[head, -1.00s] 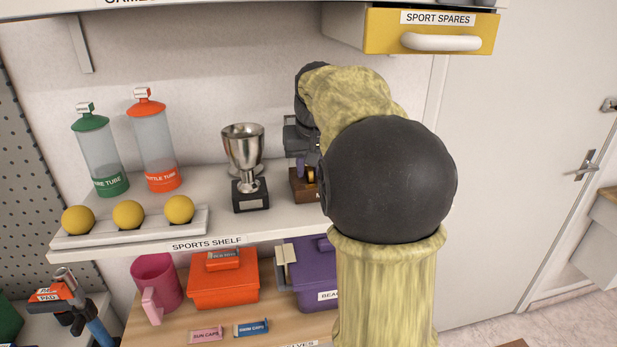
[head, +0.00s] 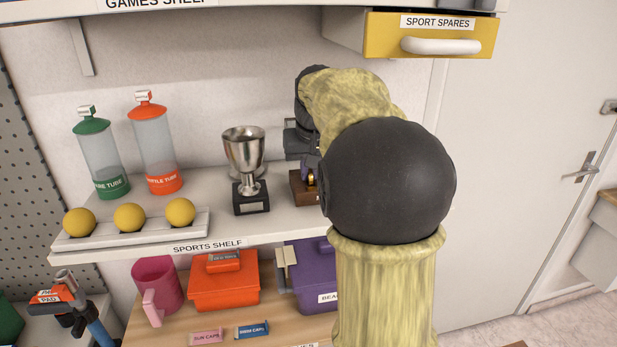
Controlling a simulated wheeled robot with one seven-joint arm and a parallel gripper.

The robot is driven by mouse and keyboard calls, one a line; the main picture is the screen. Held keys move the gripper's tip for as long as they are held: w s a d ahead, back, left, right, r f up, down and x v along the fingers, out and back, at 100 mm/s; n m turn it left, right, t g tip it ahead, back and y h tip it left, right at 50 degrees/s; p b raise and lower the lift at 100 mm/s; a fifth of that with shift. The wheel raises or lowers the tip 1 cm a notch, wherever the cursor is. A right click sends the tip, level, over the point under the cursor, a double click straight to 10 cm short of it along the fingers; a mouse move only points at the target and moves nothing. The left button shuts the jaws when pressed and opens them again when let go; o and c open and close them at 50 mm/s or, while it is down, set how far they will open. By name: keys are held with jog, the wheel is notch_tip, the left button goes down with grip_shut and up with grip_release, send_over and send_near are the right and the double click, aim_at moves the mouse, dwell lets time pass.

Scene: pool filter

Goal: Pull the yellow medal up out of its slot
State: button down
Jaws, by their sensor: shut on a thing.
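The yellow medal (head: 311,179) shows as a small gold sliver at the brown wooden block (head: 303,192) on the sports shelf. My arm hides most of the medal and the right part of the block. My gripper (head: 309,165) is at the block's top, shut on the medal. Its fingertips are mostly hidden behind my forearm. I cannot tell whether the medal is clear of its slot.
A silver trophy (head: 245,160) stands close to the left of the block. Two tubes and a tray of yellow balls (head: 130,217) are farther left. A yellow drawer (head: 428,34) hangs above right. A purple box (head: 310,262) is below the shelf.

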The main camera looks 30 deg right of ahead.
jog(key=shift+d+r, duration=0.1)
jog(key=shift+w+r+p, duration=0.1)
jog(key=shift+p, duration=0.2)
jog(key=shift+r, duration=0.2)
jog(key=shift+r, duration=0.15)
jog(key=shift+r+p, duration=1.95)
jog(key=shift+p, duration=0.25)
